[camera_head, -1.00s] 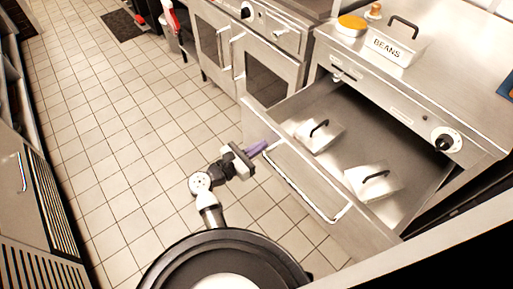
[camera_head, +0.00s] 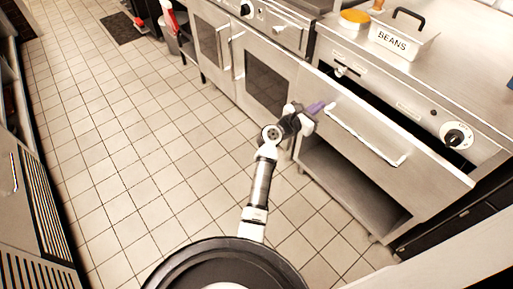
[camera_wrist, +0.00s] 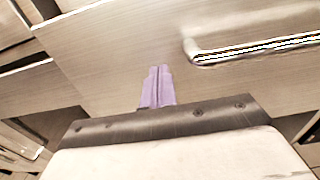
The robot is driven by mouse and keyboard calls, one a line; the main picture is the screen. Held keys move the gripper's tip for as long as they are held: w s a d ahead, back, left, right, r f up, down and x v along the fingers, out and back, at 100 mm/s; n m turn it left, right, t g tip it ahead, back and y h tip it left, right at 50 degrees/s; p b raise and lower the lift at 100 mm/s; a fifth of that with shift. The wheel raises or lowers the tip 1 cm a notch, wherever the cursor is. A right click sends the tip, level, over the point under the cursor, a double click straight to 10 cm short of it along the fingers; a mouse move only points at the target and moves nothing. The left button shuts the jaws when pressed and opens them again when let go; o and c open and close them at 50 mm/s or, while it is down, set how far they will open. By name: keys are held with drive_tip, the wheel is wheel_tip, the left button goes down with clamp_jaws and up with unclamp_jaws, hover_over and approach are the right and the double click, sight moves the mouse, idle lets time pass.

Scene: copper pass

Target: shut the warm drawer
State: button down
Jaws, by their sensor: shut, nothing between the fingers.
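The warm drawer (camera_head: 372,120) is the steel drawer under the counter at the right of the head view. It is nearly closed, with a dark gap above its front, and its inside is mostly hidden. Its bar handle (camera_head: 366,140) runs along the front; part of the handle (camera_wrist: 255,46) also shows at the upper right of the wrist view. My gripper (camera_head: 321,107), with purple fingers, is at the left end of the drawer front, beside the handle. Its fingers (camera_wrist: 158,86) are shut together and empty, pointing at the drawer front. Whether they touch it I cannot tell.
A pan labelled BEANS (camera_head: 402,40) and an orange-topped round container (camera_head: 354,19) stand on the counter above. A control knob (camera_head: 455,136) is on the panel at right. An open shelf (camera_head: 350,190) lies below the drawer. The tiled floor (camera_head: 130,150) at left is clear.

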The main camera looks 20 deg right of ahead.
drive_tip(key=b+x, duration=0.1)
drive_tip(key=x, duration=0.5)
drive_tip(key=shift+r, duration=0.2)
drive_tip(key=shift+d+r, duration=0.1)
